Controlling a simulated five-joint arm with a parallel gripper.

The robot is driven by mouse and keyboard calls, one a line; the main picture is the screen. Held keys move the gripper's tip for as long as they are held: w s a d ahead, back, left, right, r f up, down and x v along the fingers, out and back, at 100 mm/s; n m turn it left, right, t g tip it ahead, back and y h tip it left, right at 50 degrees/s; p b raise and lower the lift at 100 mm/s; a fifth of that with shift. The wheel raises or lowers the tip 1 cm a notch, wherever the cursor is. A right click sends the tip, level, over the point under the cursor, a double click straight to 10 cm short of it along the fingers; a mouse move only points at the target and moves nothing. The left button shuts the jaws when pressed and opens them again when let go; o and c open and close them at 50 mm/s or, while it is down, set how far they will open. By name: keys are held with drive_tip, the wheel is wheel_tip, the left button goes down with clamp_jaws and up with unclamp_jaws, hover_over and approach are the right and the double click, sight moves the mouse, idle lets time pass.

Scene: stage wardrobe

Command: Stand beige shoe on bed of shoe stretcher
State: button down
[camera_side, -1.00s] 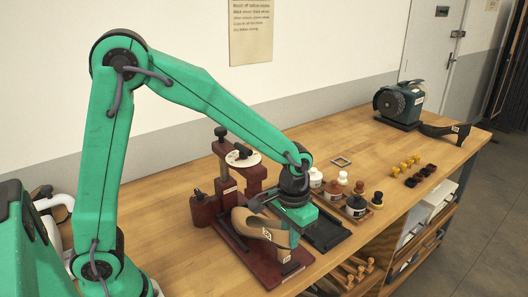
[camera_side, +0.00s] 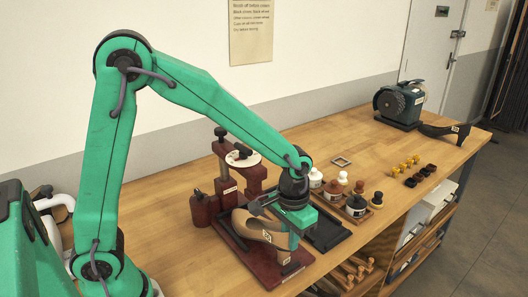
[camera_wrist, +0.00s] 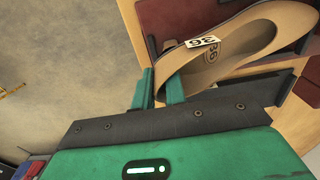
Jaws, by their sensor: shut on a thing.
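My gripper (camera_side: 285,218) is shut on the shoe's heel end. The shoe's toe points toward the stretcher's post. The heel's lower end is partly hidden.
A black tray (camera_side: 326,236) lies right of the stretcher. Several polish jars (camera_side: 355,206) stand beyond it. A dark shoe (camera_side: 445,131) and a grinder (camera_side: 398,104) are at the far end. The bench front edge is close.

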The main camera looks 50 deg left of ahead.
drive_tip(key=c, duration=1.4)
unclamp_jaws()
drive_tip(key=shift+o, duration=0.2)
wheel_tip(320, 180, up, 8)
